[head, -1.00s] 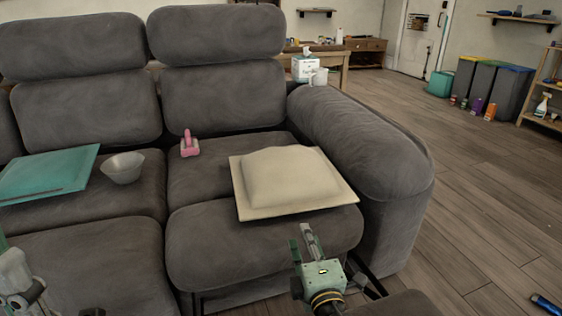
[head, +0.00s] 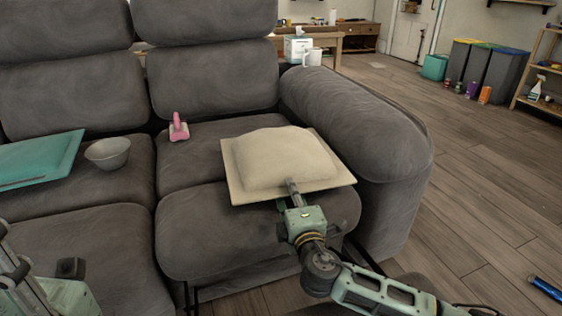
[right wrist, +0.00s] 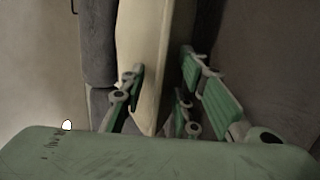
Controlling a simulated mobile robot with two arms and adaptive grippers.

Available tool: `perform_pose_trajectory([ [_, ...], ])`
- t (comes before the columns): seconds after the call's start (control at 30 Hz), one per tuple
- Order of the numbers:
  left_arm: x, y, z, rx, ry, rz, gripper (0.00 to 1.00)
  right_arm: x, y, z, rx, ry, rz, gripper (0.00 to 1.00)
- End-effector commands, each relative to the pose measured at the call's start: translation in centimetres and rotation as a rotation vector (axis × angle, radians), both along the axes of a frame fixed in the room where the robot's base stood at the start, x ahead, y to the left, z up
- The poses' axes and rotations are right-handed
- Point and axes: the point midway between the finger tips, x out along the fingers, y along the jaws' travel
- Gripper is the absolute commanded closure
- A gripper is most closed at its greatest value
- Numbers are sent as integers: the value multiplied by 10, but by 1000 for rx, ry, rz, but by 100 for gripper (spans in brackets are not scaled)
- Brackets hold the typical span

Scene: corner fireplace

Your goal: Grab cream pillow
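The cream pillow (head: 280,158) lies flat on the right seat of the grey sofa, its front edge toward me. My right gripper (head: 287,196) is at that front edge, with one finger over the top and the other lower beside the edge. In the right wrist view the pillow (right wrist: 146,60) runs in between the spread green fingers of the gripper (right wrist: 172,88). The fingers look open, with a gap on the right side. Part of my left arm (head: 45,285) shows at the lower left; its fingertips are not clear.
A pink object (head: 179,129), a grey bowl (head: 108,153) and a teal pillow (head: 38,160) are on the sofa, left of the cream pillow. The sofa's thick armrest (head: 355,120) rises close on the right. Open wooden floor (head: 475,200) lies beyond it.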

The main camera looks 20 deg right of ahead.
Motion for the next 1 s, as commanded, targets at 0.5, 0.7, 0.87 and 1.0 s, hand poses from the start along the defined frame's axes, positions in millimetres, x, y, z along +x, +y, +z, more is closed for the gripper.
perform_pose_trajectory([
  [0.5, 0, 0, 0, 0, 1, -1, 72, -1, 0, 0, 1, 1, 0, 100],
  [0.7, 0, 0, 0, 0, 1, -1, 72, -1, 0, 0, 0, 1, 0, 100],
  [0.87, 0, 0, 0, 0, 1, -1, 72, 0, 0, 2, 0, -3, 0, 100],
  [1.0, 0, 0, 0, 0, 1, -1, 72, 0, 0, 2, 0, -3, 0, 100],
])
